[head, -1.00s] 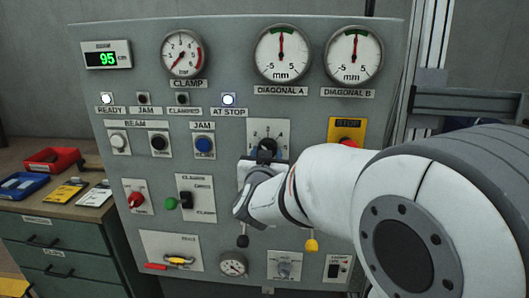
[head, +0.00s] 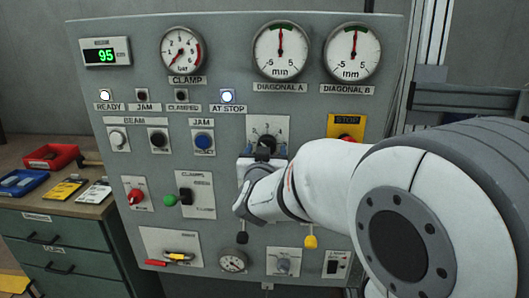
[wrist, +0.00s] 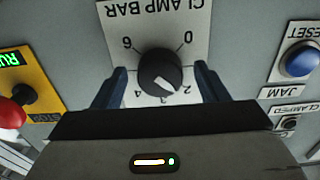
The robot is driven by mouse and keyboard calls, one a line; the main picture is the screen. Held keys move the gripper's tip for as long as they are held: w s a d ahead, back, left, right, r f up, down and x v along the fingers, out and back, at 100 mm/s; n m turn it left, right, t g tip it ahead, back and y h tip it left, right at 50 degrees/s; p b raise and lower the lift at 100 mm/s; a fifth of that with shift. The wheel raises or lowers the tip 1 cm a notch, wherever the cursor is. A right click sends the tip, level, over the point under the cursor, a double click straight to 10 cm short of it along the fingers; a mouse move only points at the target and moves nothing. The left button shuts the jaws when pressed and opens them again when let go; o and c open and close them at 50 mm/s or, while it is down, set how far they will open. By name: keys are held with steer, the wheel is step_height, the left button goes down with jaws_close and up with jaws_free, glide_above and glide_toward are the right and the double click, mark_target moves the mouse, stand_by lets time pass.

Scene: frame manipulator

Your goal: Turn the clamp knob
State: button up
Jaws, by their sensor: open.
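The clamp knob (wrist: 160,72) is a round black dial on a white plate marked CLAMP BAR (wrist: 155,22). The plate's scale runs from 0 to 6 and appears upside down in the wrist view. The knob's white pointer mark is near the 2 and 3. My gripper (wrist: 160,84) is open, with one dark blue finger on each side of the knob. I see small gaps between fingers and knob and cannot make out any contact. In the head view the knob (head: 265,146) shows above my gripper (head: 262,160), which covers the plate's lower part.
A red STOP button (head: 346,137) is right of the knob, a blue JAM button (head: 203,142) left. A lever switch (head: 185,197) sits lower left.

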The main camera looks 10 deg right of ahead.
steer(key=v, duration=0.8)
steer(key=shift+w, duration=0.1)
steer(key=s+a+f+n+g+y+p, duration=0.2)
steer(key=s+a+f+n+g+y, duration=0.15)
steer(key=s+f+g+y, duration=0.5)
steer(key=s+d+f+g+h, duration=0.1)
steer(key=s+d+g, duration=0.2)
steer(key=s, duration=0.3)
steer(key=s+d+f+g+h, duration=0.2)
steer(key=s+d+g, duration=0.1)
steer(key=s, duration=0.3)
steer(key=shift+f, duration=0.2)
steer(key=shift+s, duration=0.1)
